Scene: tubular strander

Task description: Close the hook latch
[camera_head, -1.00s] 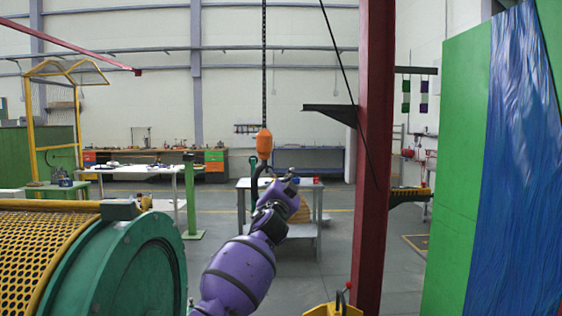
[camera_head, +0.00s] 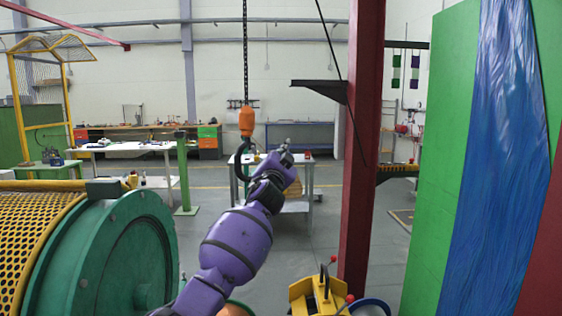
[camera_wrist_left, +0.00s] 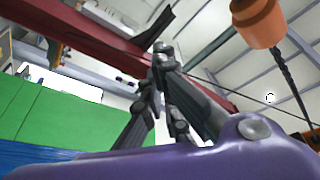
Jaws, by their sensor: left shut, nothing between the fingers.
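An orange hook block (camera_head: 246,122) hangs on a dark chain, with a black hook (camera_head: 240,166) below it. The latch on the hook is too small to make out. My left gripper (camera_head: 284,149) is just right of the hook in the picture, apart from it, at about the hook's height. In the left wrist view its fingertips (camera_wrist_left: 160,52) are together with nothing between them. The orange block also shows at the top of that view (camera_wrist_left: 258,22); the hook is outside it. My right gripper is not in view.
A red post (camera_head: 363,150) with a black bracket (camera_head: 320,88) stands right of my left arm. A green drum machine (camera_head: 130,255) is at left. A yellow part (camera_head: 318,298) with red-knobbed levers is at the bottom. A table (camera_head: 300,180) stands behind the hook.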

